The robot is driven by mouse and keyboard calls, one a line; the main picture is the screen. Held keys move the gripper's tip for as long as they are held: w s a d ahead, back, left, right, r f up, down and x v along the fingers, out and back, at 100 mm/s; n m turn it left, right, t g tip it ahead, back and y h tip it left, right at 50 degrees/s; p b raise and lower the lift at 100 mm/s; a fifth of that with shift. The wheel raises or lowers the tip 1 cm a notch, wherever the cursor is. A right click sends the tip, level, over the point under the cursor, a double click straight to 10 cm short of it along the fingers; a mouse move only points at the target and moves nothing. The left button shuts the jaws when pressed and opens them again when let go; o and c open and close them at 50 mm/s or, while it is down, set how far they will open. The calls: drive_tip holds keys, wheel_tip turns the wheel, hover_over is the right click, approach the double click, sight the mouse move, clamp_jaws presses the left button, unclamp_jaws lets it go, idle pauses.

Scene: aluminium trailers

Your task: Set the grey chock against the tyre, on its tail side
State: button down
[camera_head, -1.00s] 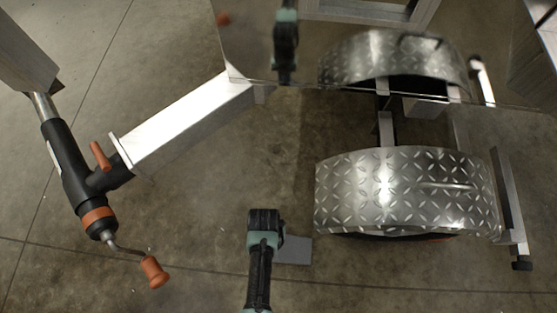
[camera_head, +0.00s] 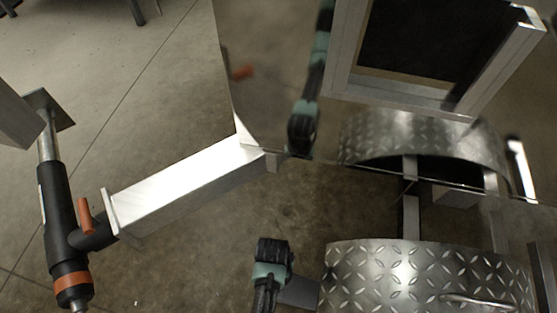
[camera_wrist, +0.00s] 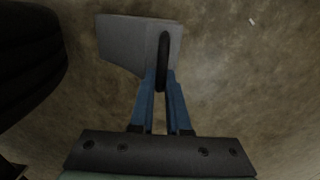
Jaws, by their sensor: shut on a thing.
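The grey chock (camera_wrist: 125,42) is a wedge-like block with a black loop handle (camera_wrist: 164,60). My gripper (camera_wrist: 161,85) is shut on this handle with its blue fingers. The dark tyre (camera_wrist: 28,60) is at the left edge of the wrist view, with a gap between it and the chock. The mudguard hides the tyre there. Floor contact of the chock cannot be told.
The bright drawbar (camera_head: 185,185) runs to the left, with a black coupling (camera_head: 62,215) and orange parts at its end. The reflective trailer body (camera_head: 270,80) stands above my gripper. Concrete floor (camera_head: 190,270) is open left of my gripper.

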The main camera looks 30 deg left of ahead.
drive_tip(key=shift+f+b, duration=1.4)
drive_tip(key=shift+b, duration=0.2)
drive_tip(key=shift+f, duration=0.1)
drive_tip(key=c, duration=0.9)
unclamp_jaws()
drive_tip(key=r+p, duration=0.8)
drive_tip(key=r, duration=0.4)
drive_tip(key=shift+a+r, duration=0.1)
drive_tip(key=shift+a, duration=0.1)
drive_tip(key=shift+s, duration=0.1)
